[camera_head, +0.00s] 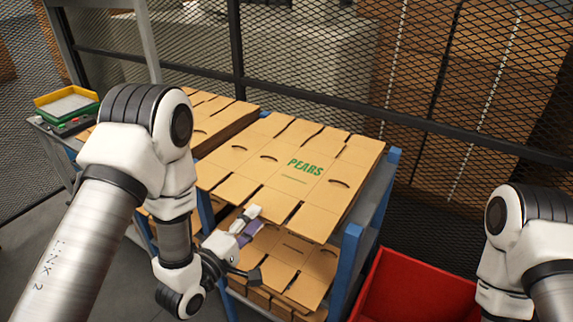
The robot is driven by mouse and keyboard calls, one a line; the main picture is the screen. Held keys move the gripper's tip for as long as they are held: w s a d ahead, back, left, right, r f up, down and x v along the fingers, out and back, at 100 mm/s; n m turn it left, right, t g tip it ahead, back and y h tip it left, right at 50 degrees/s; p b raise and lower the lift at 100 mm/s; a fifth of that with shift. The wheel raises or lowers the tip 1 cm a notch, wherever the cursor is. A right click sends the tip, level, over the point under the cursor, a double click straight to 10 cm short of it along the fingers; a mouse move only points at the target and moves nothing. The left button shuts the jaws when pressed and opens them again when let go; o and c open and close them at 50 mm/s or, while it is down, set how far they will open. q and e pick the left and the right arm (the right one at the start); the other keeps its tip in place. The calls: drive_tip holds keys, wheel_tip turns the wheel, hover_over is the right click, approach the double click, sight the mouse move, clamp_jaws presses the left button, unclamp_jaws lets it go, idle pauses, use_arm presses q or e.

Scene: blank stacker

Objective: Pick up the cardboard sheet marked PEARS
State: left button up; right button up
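The flat cardboard sheet with green PEARS print (323,180) lies on the upper level of a blue-framed rack in the middle of the view. It has slots and oval hand holes. My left gripper (252,246) is at the sheet's near edge. Its fingers look spread, one up by the edge and a dark one lower down, with nothing seen between them. I cannot tell whether the upper finger touches the cardboard. My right arm shows at the right edge, but its gripper is out of view.
More cardboard blanks (215,119) lie to the left, and a lower stack (300,272) sits below. Blue posts (348,262) frame the rack. A red bin (415,292) stands at right. A mesh fence (300,40) runs behind. A green-yellow tray (67,104) is at far left.

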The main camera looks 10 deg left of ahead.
sight(267, 200)
use_arm(q)
drive_tip(key=p+x, duration=0.1)
drive_tip(key=x, duration=0.2)
drive_tip(key=p+x, duration=0.2)
drive_tip(key=x, duration=0.1)
drive_tip(key=shift+w+a+r, duration=0.1)
drive_tip(key=shift+w, duration=0.3)
drive_tip(key=shift+w+p, duration=0.3)
drive_tip(key=shift+a+f, duration=0.1)
drive_tip(key=shift+f, duration=0.15)
clamp_jaws()
